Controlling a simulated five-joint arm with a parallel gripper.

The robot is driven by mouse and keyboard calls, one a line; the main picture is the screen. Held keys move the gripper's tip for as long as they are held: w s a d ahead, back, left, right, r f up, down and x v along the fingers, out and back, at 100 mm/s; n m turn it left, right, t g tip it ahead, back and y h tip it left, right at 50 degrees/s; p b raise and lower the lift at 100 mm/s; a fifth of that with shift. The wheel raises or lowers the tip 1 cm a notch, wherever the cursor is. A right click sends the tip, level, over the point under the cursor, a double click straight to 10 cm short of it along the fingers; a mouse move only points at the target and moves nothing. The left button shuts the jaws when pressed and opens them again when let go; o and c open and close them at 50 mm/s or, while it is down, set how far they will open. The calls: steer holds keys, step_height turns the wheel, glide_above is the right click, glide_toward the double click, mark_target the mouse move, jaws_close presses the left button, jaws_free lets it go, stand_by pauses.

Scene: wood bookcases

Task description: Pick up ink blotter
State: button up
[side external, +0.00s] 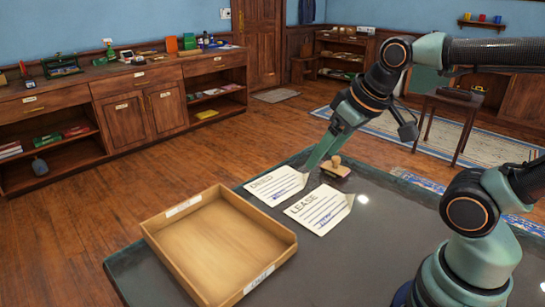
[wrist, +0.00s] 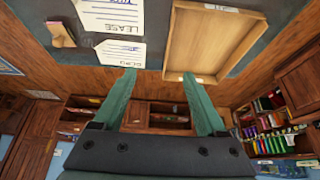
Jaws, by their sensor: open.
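The ink blotter (side external: 335,168), a small wooden block with a rounded knob on top, sits on the dark desk (side external: 375,240) behind the papers. It also shows at the upper left of the wrist view (wrist: 61,35). My gripper (side external: 312,163) points down just left of the blotter, near the far corner of a paper; the exact gap cannot be told. In the wrist view my gripper's two green fingers (wrist: 159,75) are spread apart with nothing between them. The blotter lies outside them, to the left.
A paper marked "LEASE" (side external: 320,210) and a second paper (side external: 276,185) lie in front of the blotter. A shallow wooden tray (side external: 222,240) stands at the desk's left. Wood cabinets (side external: 130,105) line the wall. The desk right of the papers looks bare.

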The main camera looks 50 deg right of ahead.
steer(key=w+d+r+m+g, duration=0.1)
steer(key=w+d+r+m, duration=0.2)
steer(key=w+d+m, duration=0.3)
steer(key=m+g, duration=0.5)
steer(key=m, duration=0.9)
glide_above(336, 157)
step_height(336, 157, down, 13)
step_height(336, 157, down, 12)
steer(key=shift+d+f, duration=0.1)
jaws_close()
